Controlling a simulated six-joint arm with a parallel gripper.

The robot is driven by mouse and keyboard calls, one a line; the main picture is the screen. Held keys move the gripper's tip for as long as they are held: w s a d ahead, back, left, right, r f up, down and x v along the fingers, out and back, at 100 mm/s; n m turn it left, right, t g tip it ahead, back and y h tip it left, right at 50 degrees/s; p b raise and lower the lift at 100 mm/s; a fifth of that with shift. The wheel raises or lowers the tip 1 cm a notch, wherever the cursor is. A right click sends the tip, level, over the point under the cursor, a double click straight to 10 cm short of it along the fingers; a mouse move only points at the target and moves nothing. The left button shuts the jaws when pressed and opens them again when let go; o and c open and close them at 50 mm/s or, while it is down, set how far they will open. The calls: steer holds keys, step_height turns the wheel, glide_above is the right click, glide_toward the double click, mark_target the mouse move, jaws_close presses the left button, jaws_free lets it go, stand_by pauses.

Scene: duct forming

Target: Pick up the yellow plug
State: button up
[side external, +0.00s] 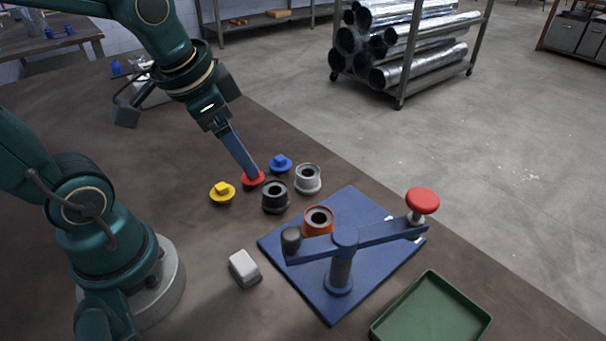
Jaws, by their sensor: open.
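The yellow plug (222,192) stands on the brown table, left of a red plug (253,179). It has a round flange with a small block on top. My gripper (252,173) points down at the red plug, right of the yellow plug and apart from it. Its fingertips are at or just above the red plug; I cannot tell whether they touch it. The jaws are open, though the gap between the fingers is hard to see from this side. Nothing covers the yellow plug.
A blue plug (281,163), a black ring (275,197) and a grey ring (308,179) stand close by. A blue press plate (330,309) carries an orange ring (319,221) and a lever with a red knob (422,201). A white block (244,268) and green tray (383,329) lie nearer.

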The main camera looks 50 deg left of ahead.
mark_target(220, 186)
steer(key=a+f+g, duration=0.1)
steer(key=a+f, duration=0.2)
steer(key=a+f+n+g, duration=0.1)
steer(key=a+f, duration=0.2)
steer(key=a+f+n+g, duration=0.1)
steer(key=a+f+g, duration=0.1)
steer(key=a, duration=0.1)
steer(key=shift+s+f+h, duration=0.1)
steer(key=shift+f+h, duration=0.2)
steer(key=shift+f, duration=0.1)
steer(key=shift+s+a+f+n, duration=0.1)
steer(key=shift+s+f+n, duration=0.1)
steer(key=shift+f+n, duration=0.1)
steer(key=shift+f, duration=2.4)
steer(key=c, duration=1.1)
